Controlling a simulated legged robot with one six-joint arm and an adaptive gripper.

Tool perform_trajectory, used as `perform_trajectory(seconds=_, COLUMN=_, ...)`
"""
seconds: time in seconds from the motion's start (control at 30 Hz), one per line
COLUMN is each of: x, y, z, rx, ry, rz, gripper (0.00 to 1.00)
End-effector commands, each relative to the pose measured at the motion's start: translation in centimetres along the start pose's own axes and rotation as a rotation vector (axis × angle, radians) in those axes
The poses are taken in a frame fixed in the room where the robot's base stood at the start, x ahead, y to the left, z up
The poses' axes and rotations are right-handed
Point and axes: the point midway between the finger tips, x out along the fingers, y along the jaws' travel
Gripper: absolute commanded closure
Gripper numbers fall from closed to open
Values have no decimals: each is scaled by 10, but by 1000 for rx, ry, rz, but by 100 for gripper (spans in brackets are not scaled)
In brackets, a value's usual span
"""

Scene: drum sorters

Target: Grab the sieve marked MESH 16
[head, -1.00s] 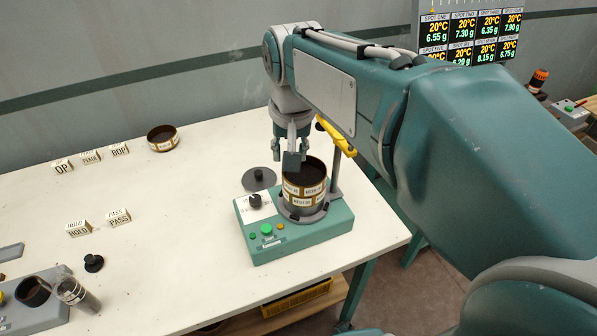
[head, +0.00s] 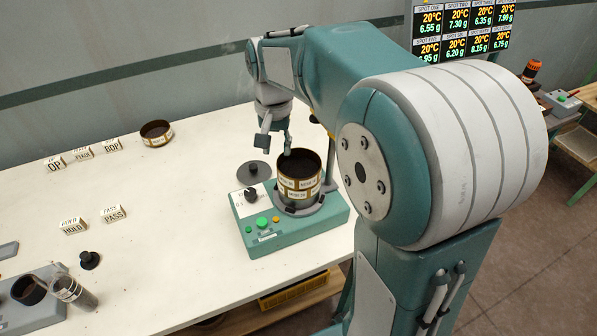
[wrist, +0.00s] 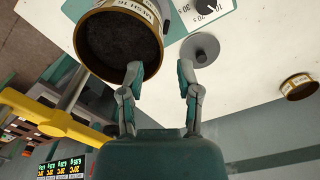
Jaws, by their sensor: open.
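A round brass sieve stack (head: 300,188) with dark contents stands on the teal shaker base (head: 262,238). My gripper (head: 276,143) is open and empty, above and behind the stack's left side. In the wrist view my gripper (wrist: 160,72) has its left finger overlapping the stack's rim and its right finger over bare table. I cannot tell whether it touches.
A grey disc lid (head: 250,172) with a black knob lies left of the stack. Another brass sieve (head: 156,133) stands at the back. A yellow arm (wrist: 50,118) on a post is beside the stack. Sign blocks (head: 74,226) stand left. The table between is clear.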

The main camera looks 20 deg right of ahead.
Motion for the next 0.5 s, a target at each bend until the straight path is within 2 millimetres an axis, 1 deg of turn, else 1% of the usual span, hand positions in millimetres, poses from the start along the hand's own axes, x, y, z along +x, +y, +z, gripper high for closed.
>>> perform_trajectory(seconds=0.07, x=7, y=0, z=-1, rx=0, ry=-2, rz=1, gripper=56)
perform_trajectory(seconds=0.3, x=43, y=-1, z=-5, rx=0, ry=-3, rz=1, gripper=56)
perform_trajectory(seconds=0.4, x=51, y=-1, z=-5, rx=0, ry=-1, rz=0, gripper=56)
perform_trajectory(seconds=0.5, x=53, y=-1, z=-5, rx=-1, ry=0, rz=-1, gripper=56)
